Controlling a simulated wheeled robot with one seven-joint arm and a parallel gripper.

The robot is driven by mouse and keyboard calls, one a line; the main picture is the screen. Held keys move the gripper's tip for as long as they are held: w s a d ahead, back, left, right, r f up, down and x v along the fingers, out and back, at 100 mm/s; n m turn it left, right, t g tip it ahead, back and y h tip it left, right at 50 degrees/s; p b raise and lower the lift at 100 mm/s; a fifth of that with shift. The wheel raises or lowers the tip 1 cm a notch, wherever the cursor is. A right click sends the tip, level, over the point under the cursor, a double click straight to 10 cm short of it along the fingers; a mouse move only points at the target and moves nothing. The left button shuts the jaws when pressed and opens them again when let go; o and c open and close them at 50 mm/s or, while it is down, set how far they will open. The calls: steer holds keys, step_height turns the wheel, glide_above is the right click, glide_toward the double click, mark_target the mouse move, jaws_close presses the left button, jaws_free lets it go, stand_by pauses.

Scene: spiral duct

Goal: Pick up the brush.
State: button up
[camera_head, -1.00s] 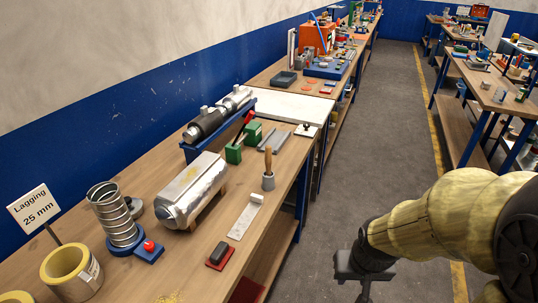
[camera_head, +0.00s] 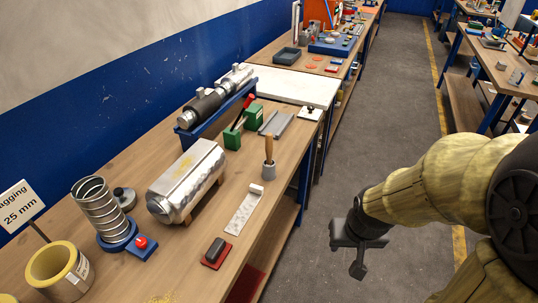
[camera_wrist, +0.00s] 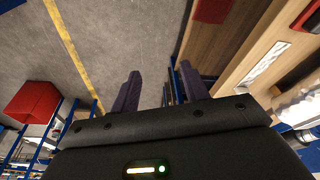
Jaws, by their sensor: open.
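A wooden handle (camera_head: 268,149), which looks like the brush, stands upright in a small grey pot (camera_head: 268,171) near the bench's front edge. Its lower end is hidden inside the pot, so I cannot see bristles. My gripper (camera_head: 346,252) hangs over the aisle, to the right of the bench and apart from the pot. In the wrist view, the two dark fingers of my gripper (camera_wrist: 160,92) are spread with nothing between them. I cannot make out the brush in that view.
A perforated light strip (camera_head: 243,211) and a dark block on a red pad (camera_head: 216,252) lie in front of the pot. Left of it is a silver lagged duct (camera_head: 187,181); behind are green blocks (camera_head: 233,138). The aisle floor (camera_head: 385,110) is clear.

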steer(key=w+a+f+t+b, duration=0.1)
steer(key=w+a+t+b, duration=0.3)
steer(key=w+a+t, duration=1.1)
steer(key=w+a, duration=0.4)
steer(key=a, duration=0.1)
steer(key=shift+w+f+y, duration=0.3)
steer(key=shift+n, duration=0.3)
steer(key=p, duration=0.3)
glide_toward(269, 147)
steer(key=w, duration=0.5)
steer(key=shift+w, duration=0.2)
steer(key=shift+w+a, duration=0.1)
steer(key=shift+w, duration=0.2)
steer(key=w+p, duration=0.2)
steer(key=w, duration=0.3)
steer(key=shift+w+f, duration=0.1)
steer(key=shift+a, duration=0.1)
